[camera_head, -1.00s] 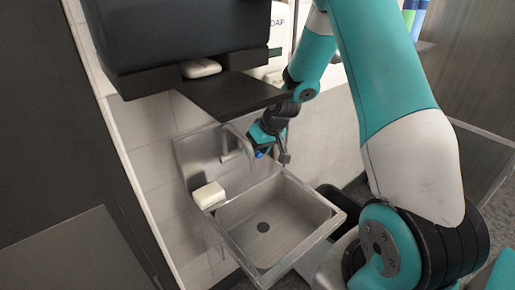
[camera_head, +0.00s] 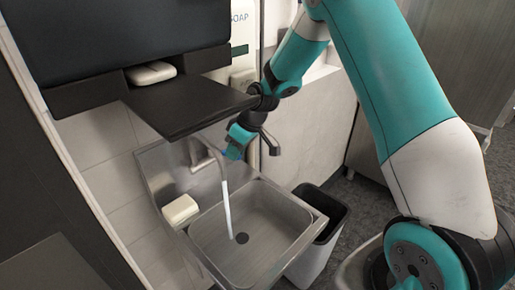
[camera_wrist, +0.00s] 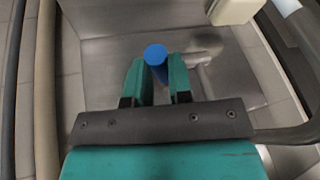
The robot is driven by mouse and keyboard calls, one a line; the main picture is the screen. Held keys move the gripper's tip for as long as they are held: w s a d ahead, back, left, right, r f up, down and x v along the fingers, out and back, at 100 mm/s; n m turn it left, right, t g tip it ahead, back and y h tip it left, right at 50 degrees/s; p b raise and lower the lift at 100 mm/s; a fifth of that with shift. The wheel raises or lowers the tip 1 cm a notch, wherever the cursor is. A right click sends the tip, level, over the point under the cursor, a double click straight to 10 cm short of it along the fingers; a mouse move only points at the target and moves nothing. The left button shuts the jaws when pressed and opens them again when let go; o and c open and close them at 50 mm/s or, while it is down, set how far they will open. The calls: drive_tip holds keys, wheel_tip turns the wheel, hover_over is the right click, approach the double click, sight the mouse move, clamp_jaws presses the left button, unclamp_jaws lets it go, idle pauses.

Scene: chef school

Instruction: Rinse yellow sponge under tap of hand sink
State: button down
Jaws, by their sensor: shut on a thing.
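The hand sink (camera_head: 262,222) is a steel basin on the wall. Its tap (camera_head: 205,160) has a stream of water (camera_head: 227,208) falling into the basin near the drain. A pale cream-yellow block (camera_head: 180,210), seemingly the sponge, lies on the sink's left rim, apart from the stream. It also shows at the top of the wrist view (camera_wrist: 233,10). My gripper (camera_head: 235,150) is beside the tap, at its right. In the wrist view its teal fingers (camera_wrist: 156,82) are shut on a round blue tap knob (camera_wrist: 155,54). The knob's lower part is hidden between the fingers.
A black dispenser (camera_head: 130,35) with a dark shelf (camera_head: 185,105) overhangs the sink from the upper left. A white soap dispenser (camera_head: 243,35) hangs behind my arm. A bin with a black rim (camera_head: 325,208) stands right of the sink.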

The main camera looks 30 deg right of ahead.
drive_tip(key=shift+w, duration=0.1)
drive_tip(key=c, duration=1)
unclamp_jaws()
drive_tip(key=shift+c, duration=0.2)
drive_tip(key=shift+d+r, duration=0.25)
drive_tip(key=shift+r, duration=0.25)
drive_tip(key=s+d+r+b, duration=0.3)
drive_tip(key=s+d, duration=0.4)
drive_tip(key=d, duration=0.4)
drive_tip(key=shift+d+r+b, duration=0.3)
drive_tip(key=shift+d+b, duration=0.1)
drive_tip(key=shift+b, duration=0.25)
